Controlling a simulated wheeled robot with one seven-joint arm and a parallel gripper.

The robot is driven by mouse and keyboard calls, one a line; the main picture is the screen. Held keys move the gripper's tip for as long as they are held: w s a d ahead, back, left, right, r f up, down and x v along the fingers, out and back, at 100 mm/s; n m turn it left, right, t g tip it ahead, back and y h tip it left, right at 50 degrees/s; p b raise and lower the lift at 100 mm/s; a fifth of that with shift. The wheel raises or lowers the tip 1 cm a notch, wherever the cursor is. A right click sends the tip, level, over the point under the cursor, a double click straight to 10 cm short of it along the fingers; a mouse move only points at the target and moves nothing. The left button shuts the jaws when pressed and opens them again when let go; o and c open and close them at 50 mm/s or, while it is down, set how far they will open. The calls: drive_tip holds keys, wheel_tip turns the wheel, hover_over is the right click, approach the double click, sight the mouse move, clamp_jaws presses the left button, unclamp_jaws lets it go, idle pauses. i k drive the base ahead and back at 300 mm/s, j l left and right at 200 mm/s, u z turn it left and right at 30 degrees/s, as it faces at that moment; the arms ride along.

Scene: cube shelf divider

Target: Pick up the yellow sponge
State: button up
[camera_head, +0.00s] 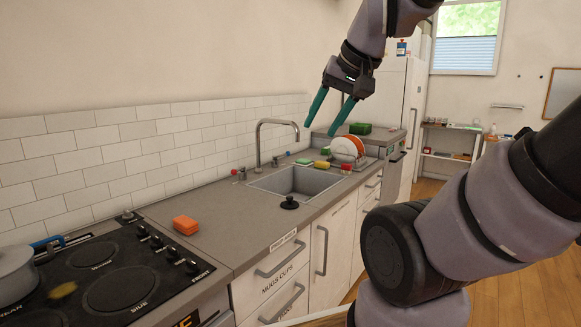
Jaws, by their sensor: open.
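A small yellow block, which looks like the yellow sponge (321,164), lies on the counter at the back edge of the sink (313,181). A small green-topped block (304,161) lies just left of it. My gripper (318,129) is open, with two teal fingers pointing down. Nothing shows between the fingers. In the picture the fingertips are above the yellow block and apart from it; the depth between them is hard to tell.
A faucet (261,140) rises behind the sink. A dish rack with plates (346,149) stands to the right. An orange block (185,224) lies on the counter near the stove (122,288). A black stopper (289,202) sits at the sink's front. Counter left of the sink is mostly clear.

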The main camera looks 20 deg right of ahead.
sight(324, 165)
drive_tip(key=i+l+u, duration=0.25)
drive_tip(key=l+u, duration=0.25)
drive_tip(key=i+l+u, duration=0.1)
drive_tip(key=l+u, duration=0.15)
drive_tip(key=l, duration=0.2)
drive_tip(key=i+l+u, duration=0.1)
drive_tip(key=l, duration=0.6)
drive_tip(key=i+l, duration=0.2)
drive_tip(key=l, duration=0.55)
drive_tip(key=i+l+u, duration=0.15)
drive_tip(key=l, duration=0.6)
drive_tip(key=i+l, duration=0.1)
drive_tip(key=l, duration=0.6)
drive_tip(key=i+l+u, duration=0.15)
drive_tip(key=l, duration=0.6)
drive_tip(key=k, duration=0.05)
